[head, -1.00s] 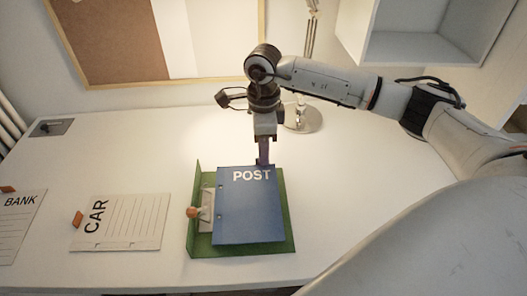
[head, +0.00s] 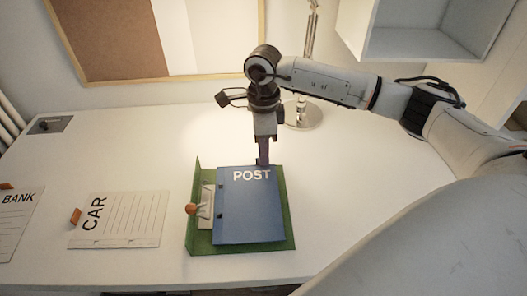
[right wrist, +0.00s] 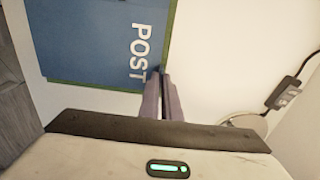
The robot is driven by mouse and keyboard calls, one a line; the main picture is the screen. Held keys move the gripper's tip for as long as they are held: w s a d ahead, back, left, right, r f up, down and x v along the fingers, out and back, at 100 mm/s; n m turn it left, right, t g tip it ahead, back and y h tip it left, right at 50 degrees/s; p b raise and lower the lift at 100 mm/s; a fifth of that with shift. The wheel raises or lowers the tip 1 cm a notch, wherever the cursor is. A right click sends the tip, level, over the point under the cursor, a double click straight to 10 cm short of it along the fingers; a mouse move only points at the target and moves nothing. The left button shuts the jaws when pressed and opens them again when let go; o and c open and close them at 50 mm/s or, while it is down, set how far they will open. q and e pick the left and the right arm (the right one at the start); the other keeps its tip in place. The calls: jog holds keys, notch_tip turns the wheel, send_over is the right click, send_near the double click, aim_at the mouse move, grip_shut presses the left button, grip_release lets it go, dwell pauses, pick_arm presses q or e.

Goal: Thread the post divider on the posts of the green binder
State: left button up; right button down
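The blue post divider (head: 250,215), labelled POST, lies over the green binder (head: 292,240), which shows as a rim around it. Two small dark holes or posts show along the divider's left edge; I cannot tell whether posts pass through. The binder's metal plate (head: 206,200) and orange knob (head: 191,209) lie to the left of the divider. My right gripper (head: 263,162) points down at the divider's far edge, by the label. In the right wrist view its fingers (right wrist: 161,75) are close together at the corner of the divider (right wrist: 90,45), pinching its edge. My left gripper is not in view.
A CAR divider (head: 125,220) and a BANK divider (head: 17,222) lie on the white desk (head: 120,150) to the left, each with an orange tab. A lamp base (head: 303,114) stands behind my right arm. The desk to the right of the binder is clear.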

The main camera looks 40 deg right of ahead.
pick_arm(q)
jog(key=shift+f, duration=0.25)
pick_arm(e)
jog(key=shift+f, duration=0.3)
jog(key=c, duration=1.9)
grip_release()
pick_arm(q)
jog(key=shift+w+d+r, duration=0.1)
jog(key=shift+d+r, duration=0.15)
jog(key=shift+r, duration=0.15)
pick_arm(e)
notch_tip(320, 180, up, 10)
jog(key=shift+r, duration=0.15)
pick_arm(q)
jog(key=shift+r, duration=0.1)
